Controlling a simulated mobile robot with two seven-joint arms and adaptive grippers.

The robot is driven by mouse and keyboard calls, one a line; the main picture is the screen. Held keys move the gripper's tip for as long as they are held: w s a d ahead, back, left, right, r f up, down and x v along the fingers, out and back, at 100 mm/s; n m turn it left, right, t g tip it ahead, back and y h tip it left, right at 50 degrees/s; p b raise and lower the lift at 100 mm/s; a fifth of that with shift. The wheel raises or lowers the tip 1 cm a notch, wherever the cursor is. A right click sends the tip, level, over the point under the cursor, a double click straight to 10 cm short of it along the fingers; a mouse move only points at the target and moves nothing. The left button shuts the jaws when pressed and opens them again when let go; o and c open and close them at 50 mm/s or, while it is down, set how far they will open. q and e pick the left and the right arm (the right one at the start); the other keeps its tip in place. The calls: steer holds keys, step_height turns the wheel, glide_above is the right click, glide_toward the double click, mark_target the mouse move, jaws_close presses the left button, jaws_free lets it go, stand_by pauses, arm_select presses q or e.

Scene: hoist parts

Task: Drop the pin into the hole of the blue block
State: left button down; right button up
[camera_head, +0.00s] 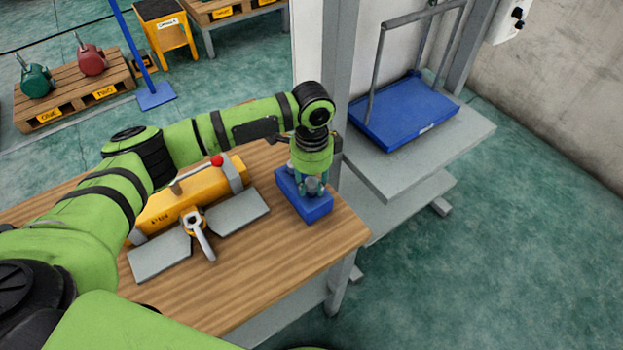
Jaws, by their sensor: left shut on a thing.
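The blue block (314,211) sits on the wooden table near its right edge. My left gripper (311,188) points down right over the block and is shut on a grey metal pin (313,183). The pin shows between the fingers, just above or at the block's top; I cannot tell whether its lower end is in the hole. The hole itself is hidden by the gripper and pin. My right gripper is not in view.
A yellow hoist part (185,205) with grey plates, a lever and a red knob lies on the table (262,279) left of the block. A grey post (343,75) stands close behind my left wrist. A blue platform cart (405,112) rests on a grey shelf at right.

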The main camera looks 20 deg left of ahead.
arm_select(q)
steer(key=shift+f, duration=0.4)
steer(key=c, duration=0.9)
jaws_free()
steer(key=shift+o, duration=0.2)
step_height(320, 180, up, 12)
steer(key=shift+w, duration=0.2)
